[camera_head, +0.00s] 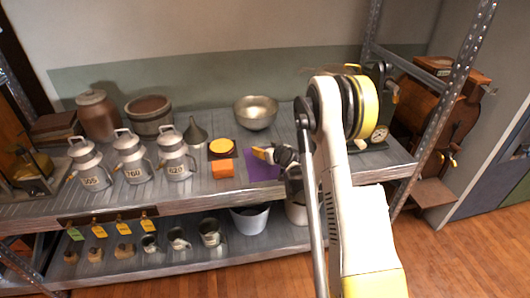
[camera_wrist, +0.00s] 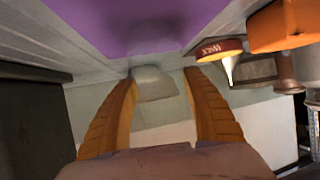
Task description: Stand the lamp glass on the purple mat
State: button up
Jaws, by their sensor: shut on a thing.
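The purple mat (camera_head: 264,166) lies on the upper shelf, right of an orange block (camera_head: 223,168). It also fills the top of the wrist view (camera_wrist: 130,25). My gripper (camera_head: 264,154) is over the mat in the head view, partly hidden by my own arm. In the wrist view its two yellow-brown fingers (camera_wrist: 160,88) are closed on a pale, translucent thing (camera_wrist: 153,85), which appears to be the lamp glass. Its outline is faint, and I cannot tell whether it touches the mat. I cannot make out the glass in the head view.
A scale with a dial (camera_head: 378,133) is at right. A steel post (camera_head: 455,70) rises at the shelf's right end.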

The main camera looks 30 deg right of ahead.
jog(key=shift+r, duration=0.1)
jog(key=o, duration=1.2)
jog(key=shift+o, duration=0.2)
